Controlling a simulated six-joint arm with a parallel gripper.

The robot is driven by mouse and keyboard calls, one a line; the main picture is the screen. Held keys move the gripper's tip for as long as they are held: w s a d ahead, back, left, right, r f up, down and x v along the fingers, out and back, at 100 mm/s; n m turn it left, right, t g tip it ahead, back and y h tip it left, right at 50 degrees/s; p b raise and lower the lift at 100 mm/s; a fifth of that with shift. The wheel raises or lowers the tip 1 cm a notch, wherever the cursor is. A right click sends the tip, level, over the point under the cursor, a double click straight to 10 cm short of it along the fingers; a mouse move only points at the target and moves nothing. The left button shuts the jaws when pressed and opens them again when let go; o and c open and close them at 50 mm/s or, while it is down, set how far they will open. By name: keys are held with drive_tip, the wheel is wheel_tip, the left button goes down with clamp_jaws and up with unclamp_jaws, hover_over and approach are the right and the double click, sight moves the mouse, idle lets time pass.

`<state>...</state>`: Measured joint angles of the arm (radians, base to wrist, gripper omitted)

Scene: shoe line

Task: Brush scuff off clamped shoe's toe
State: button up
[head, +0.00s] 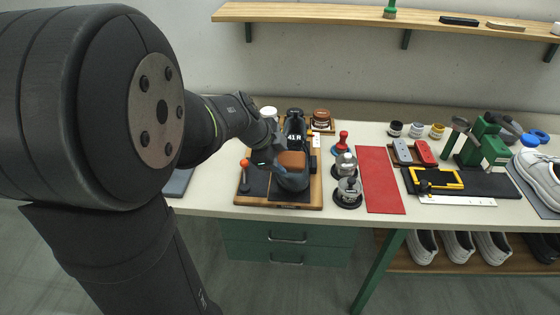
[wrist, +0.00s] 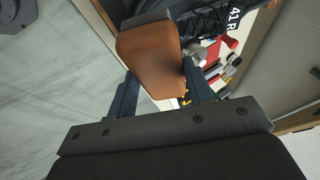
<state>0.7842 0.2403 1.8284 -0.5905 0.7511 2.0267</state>
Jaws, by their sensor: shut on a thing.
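My gripper (head: 280,163) is shut on a brush with a brown wooden back (head: 292,158). In the wrist view, the brush (wrist: 150,62) sits between my two fingers (wrist: 160,92), with a dark strip along its far edge. The black shoe (head: 296,128), marked "41 R", stands on a wooden board (head: 313,203) with a dark mat. Its dark laced upper also shows in the wrist view (wrist: 203,20). The brush is over the front part of the shoe. I cannot tell if it touches the toe. No scuff can be made out.
An orange-knobbed lever (head: 244,172) stands at the board's left. Right of it are a red-handled tool (head: 342,141), metal-topped jars (head: 347,190) and a clear red mat (head: 380,180). Jars stand behind the shoe. A wall shelf (head: 330,13) runs above.

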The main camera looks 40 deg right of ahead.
drive_tip(key=shift+s+r, duration=0.1)
drive_tip(key=shift+r, duration=0.15)
drive_tip(key=shift+a, duration=0.1)
drive_tip(key=shift+s+a+r, duration=0.2)
drive_tip(key=shift+r, duration=0.5)
drive_tip(key=shift+s+a+r, duration=0.2)
drive_tip(key=shift+r, duration=0.45)
